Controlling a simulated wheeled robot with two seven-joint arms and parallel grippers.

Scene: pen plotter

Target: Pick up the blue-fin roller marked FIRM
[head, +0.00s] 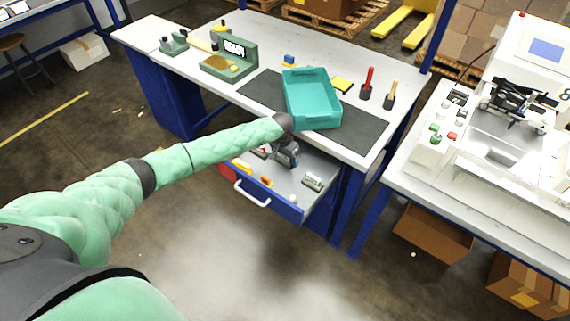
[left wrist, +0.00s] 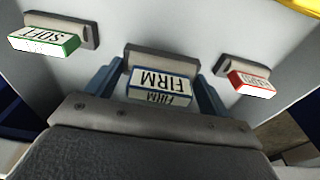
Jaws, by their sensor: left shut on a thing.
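The blue-fin roller marked FIRM (left wrist: 162,82) sits in a grey holder in the left wrist view, its label upside down. My left gripper (left wrist: 160,92) has one blue-grey finger on each side of it and is shut on it. In the head view the left gripper (head: 287,158) reaches down into the open drawer (head: 262,195), and the roller is hidden there. A green-edged roller marked SOFT (left wrist: 45,38) is at left in the left wrist view. A red-edged one that seems to read HARD (left wrist: 250,82) is at right. My right gripper is not in view.
The workbench top (head: 190,70) overhangs the drawer and carries a teal tray (head: 312,115) near its front edge. Small yellow-orange items (head: 266,181) lie near the drawer front. A second table (head: 480,190) with a machine stands at right.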

